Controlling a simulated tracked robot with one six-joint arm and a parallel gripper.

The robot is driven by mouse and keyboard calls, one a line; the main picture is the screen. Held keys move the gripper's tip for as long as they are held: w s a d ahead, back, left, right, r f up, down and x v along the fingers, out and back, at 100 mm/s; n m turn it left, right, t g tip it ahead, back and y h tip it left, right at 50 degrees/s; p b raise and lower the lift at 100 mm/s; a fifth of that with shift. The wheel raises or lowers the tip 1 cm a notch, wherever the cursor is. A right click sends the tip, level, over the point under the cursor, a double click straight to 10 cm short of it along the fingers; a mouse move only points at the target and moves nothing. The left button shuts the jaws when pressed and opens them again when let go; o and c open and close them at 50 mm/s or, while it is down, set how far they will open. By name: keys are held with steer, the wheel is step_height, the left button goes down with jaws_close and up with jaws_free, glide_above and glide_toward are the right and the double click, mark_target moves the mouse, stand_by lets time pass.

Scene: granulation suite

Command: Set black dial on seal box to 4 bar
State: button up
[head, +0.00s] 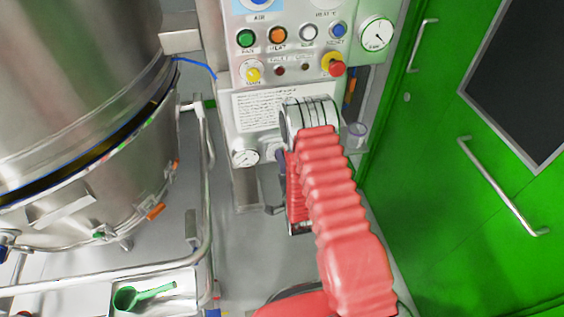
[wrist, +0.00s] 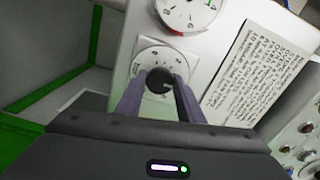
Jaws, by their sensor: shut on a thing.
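The black dial (wrist: 158,82) shows in the wrist view, in the middle of a round white scale plate (wrist: 150,62) on the grey seal box. My gripper (wrist: 160,88) is shut on the dial, one purple finger on each side of it. The scale marks are too small and blurred to read the setting. A pressure gauge (wrist: 187,12) with a dark needle sits beside the dial. In the head view the gauge (head: 244,152) is at the lower left of the box. The dial there is largely hidden behind my red-sleeved arm and gripper.
Above are a printed notice (head: 258,108), coloured buttons (head: 278,36), a red emergency stop (head: 333,64) and another gauge (head: 376,33). A steel vessel (head: 80,90) with a rail stands left; a green door (head: 470,200) stands right. A green scoop (head: 140,296) lies lower left.

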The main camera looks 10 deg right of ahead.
steer(key=shift+s+d+f, duration=0.1)
steer(key=shift+d+f, duration=0.05)
steer(key=shift+d, duration=0.05)
stand_by(0.3)
steer(key=o, duration=1.1)
steer(key=shift+a, duration=0.1)
steer(key=shift+c, duration=0.2)
